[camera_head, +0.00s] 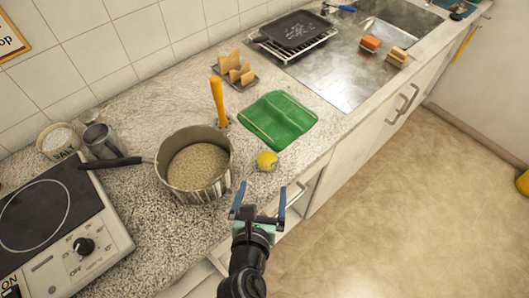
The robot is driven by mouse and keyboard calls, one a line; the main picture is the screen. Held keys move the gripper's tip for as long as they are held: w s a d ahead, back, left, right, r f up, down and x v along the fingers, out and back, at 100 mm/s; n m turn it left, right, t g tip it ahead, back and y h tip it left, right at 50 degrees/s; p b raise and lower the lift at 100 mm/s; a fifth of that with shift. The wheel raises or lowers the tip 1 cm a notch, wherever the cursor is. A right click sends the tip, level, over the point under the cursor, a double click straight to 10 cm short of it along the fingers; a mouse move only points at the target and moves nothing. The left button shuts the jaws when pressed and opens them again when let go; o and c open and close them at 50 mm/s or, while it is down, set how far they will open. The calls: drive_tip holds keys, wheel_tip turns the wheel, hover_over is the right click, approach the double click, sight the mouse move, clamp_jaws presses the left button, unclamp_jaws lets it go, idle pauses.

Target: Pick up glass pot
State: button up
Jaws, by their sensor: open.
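The only pot I can make out is a saucepan (197,190) with shiny metal-looking walls and a long black handle pointing left. It stands upright on the speckled counter, and a grainy beige surface shows inside its rim. I cannot tell whether any part of it is glass. My gripper (262,187) is open, with two blue fingers apart and nothing visible between them. It is to the right of and nearer than the saucepan, by the counter's front edge, and appears apart from it.
A yellow lemon-like object (266,160) lies just beyond my gripper. A green board (277,119), an orange-handled item (217,98) and a toast rack (236,72) are behind. A hot plate (45,225), metal cup (101,139) and white pot (58,140) are left. Open floor (400,210) lies right.

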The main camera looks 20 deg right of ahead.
sight(265, 168)
drive_tip(key=x, duration=0.5)
drive_tip(key=shift+a+b+x, duration=0.15)
drive_tip(key=shift+b+x, duration=0.05)
drive_tip(key=shift+x, duration=1.1)
drive_tip(key=shift+a+b+x, duration=0.1)
drive_tip(key=shift+b+x, duration=0.1)
drive_tip(key=shift+x, duration=1.1)
drive_tip(key=shift+w, duration=0.1)
drive_tip(key=c, duration=1.4)
